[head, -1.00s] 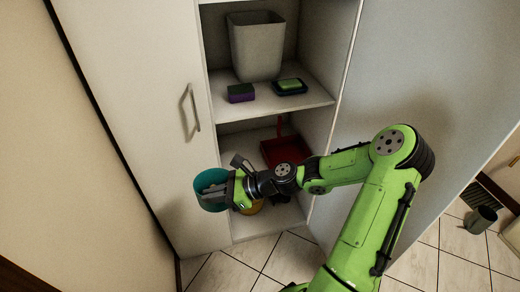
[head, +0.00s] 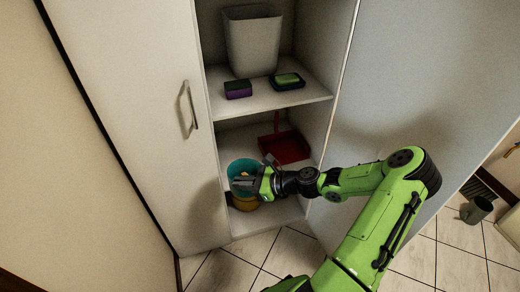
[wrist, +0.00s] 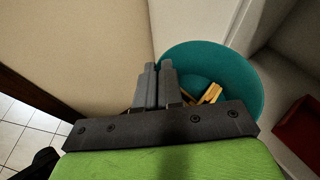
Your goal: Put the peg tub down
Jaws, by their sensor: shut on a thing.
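The peg tub (head: 238,164) is a teal round tub, held in the lower opening of the cupboard. In the wrist view the tub (wrist: 245,75) shows its inside, with several yellowish wooden pegs (wrist: 210,94) at the bottom. My gripper (head: 246,184) is shut on the tub's near wall; in the wrist view its two fingers (wrist: 158,80) are close together at the rim. A yellow-orange round thing (head: 245,204) shows just below the tub on the bottom shelf, partly hidden. Whether the tub touches it or the shelf I cannot tell.
A red dustpan (head: 287,148) lies behind and right of the tub. The shelf above holds a grey bin (head: 253,45), a purple-green sponge (head: 238,91) and a soap dish (head: 289,84). A closed door (head: 150,130) is close on the left. Bare shelf (head: 285,212) shows front right.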

